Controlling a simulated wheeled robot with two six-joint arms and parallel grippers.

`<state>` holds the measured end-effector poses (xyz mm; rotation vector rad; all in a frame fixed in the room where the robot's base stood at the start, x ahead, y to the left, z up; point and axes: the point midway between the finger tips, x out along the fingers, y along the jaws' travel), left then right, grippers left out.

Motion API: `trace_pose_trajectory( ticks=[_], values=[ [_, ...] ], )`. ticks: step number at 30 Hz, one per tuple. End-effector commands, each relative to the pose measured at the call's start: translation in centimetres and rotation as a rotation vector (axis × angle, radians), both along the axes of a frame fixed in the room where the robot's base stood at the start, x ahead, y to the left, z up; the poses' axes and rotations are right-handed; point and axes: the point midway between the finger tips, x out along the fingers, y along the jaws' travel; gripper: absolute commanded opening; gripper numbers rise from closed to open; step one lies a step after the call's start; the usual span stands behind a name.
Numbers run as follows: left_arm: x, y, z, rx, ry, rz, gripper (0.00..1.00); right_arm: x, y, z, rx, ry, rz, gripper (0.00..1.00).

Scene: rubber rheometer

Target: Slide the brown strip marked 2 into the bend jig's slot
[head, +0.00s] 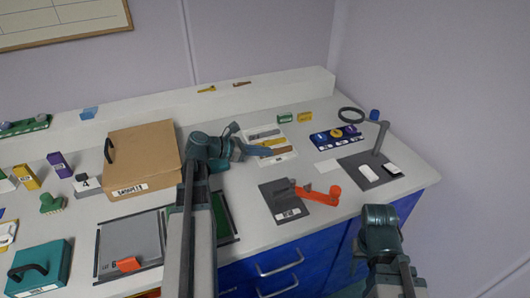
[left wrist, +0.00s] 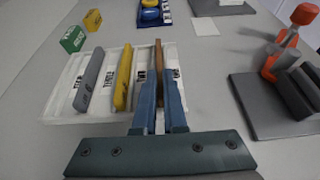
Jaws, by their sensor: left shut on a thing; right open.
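A brown strip (left wrist: 158,52) stands on edge at the right of a white tray (left wrist: 65,112), in the left wrist view. My left gripper (left wrist: 158,88) is shut on it, with the blue fingers on either side. The strip's number is not readable. In the head view my left gripper (head: 262,150) is over the tray (head: 284,157). The bend jig appears as a dark plate (head: 271,207) with dark blocks and an orange lever (head: 320,195), right of the tray; its dark blocks (left wrist: 297,92) show in the left wrist view. My right gripper (head: 362,262) is low at the right, its fingers mostly hidden.
A grey strip (left wrist: 90,80) and a yellow strip (left wrist: 123,80) stand in the tray left of the brown one. Green and yellow blocks (head: 285,117) are behind it. A blue rack (head: 335,138) and a lamp stand (head: 380,138) are farther right. Clear counter separates tray and jig.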

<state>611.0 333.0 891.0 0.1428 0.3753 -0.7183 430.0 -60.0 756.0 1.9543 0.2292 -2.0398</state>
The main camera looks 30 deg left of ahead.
Motion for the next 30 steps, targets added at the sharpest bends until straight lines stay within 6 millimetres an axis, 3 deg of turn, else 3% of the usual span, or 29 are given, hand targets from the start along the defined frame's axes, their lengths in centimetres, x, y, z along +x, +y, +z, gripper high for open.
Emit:
trace_pose_trajectory(
  ticks=[21, 30],
  values=[
    [0.0, 0.0, 9.3, 0.000, 0.000, 0.000, 0.00, 0.0, 0.0, 9.3, 0.000, 0.000, -0.001, 0.50],
    [0.0, 0.0, 9.8, 0.000, 0.000, 0.000, 0.00, 0.0, 0.0, 9.8, 0.000, 0.000, -0.001, 0.50]
  ],
)
